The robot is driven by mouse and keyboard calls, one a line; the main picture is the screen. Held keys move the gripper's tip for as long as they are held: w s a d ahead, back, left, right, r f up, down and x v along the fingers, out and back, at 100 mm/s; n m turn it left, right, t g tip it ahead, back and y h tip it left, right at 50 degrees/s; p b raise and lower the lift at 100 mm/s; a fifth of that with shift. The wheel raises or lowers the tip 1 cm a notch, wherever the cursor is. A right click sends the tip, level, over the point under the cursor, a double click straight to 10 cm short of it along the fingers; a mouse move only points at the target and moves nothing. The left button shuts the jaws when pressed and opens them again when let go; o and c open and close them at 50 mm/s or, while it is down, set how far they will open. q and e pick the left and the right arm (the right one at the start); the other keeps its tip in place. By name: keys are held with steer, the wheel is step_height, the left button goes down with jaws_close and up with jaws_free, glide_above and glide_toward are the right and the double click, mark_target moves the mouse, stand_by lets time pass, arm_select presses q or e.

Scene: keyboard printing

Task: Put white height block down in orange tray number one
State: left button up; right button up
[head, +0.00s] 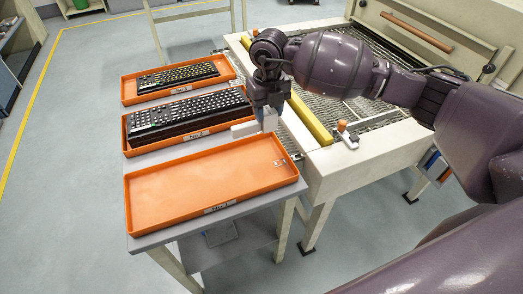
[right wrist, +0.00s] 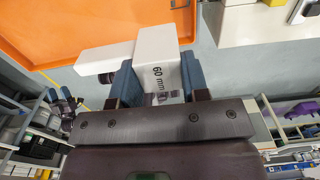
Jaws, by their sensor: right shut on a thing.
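My right gripper (head: 262,113) is shut on the white height block (head: 244,129). It holds the block near the back right corner of the nearest orange tray. In the right wrist view the block (right wrist: 155,60) is marked "60 mm" and sits between the blue fingers of the gripper (right wrist: 155,85). Orange tray number one (head: 165,200) is the nearest tray, with a small label on its front wall, and it is empty. It also shows in the right wrist view (right wrist: 75,28).
Two more orange trays stand behind, the middle one (head: 127,143) and the far one (head: 124,92), each holding a black keyboard. A cream machine frame (head: 340,165) with a yellow bar (head: 312,120) stands at the right.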

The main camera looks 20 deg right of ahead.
step_height(320, 180, down, 15)
steer(key=shift+b, duration=0.7)
steer(key=shift+f, duration=0.15)
steer(key=o, duration=1.2)
